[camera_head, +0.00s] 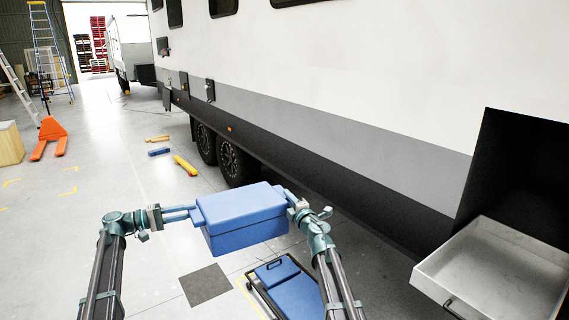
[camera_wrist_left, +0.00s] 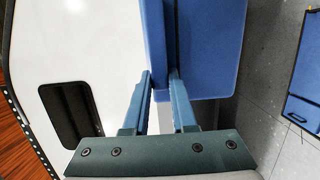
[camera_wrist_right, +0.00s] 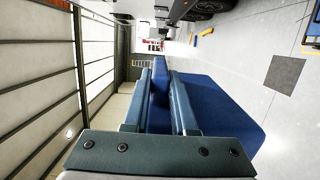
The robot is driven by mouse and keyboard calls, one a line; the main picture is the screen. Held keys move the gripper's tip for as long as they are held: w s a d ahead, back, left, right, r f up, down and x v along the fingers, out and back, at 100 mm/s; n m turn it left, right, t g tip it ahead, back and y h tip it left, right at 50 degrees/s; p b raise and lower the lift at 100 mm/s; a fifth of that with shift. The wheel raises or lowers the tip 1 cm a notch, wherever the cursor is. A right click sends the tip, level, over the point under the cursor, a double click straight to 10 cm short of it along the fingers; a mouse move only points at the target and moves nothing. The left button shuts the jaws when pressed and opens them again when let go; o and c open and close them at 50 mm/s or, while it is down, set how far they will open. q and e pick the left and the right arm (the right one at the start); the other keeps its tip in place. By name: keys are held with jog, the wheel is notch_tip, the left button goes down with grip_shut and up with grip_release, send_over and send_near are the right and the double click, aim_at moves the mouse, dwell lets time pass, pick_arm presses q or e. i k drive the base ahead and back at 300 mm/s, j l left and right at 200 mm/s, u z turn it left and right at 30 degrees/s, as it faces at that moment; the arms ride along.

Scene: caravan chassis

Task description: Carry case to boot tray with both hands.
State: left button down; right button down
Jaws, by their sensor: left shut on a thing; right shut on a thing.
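The blue case (camera_head: 243,213) is a lidded box held in the air in front of me in the head view. My left gripper (camera_head: 194,212) is shut on its left end, and my right gripper (camera_head: 289,199) is shut on its right end. The case also shows between the fingers in the left wrist view (camera_wrist_left: 210,45) and in the right wrist view (camera_wrist_right: 215,115). The boot tray (camera_head: 505,270) is a shallow, pale pulled-out tray at the right, below a dark open hatch. It looks empty, and the case is well to its left.
A low trolley with a blue top (camera_head: 290,290) stands on the floor below the case. The caravan side (camera_head: 340,130) runs along the right. A dark mat (camera_head: 206,284), a yellow bar (camera_head: 185,165) and an orange pallet truck (camera_head: 50,138) are on the floor. The left floor is mostly clear.

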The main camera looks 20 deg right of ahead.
aim_at(482, 294)
jog(key=i+z, duration=0.1)
jog(key=i, duration=1.6)
jog(key=z, duration=2.7)
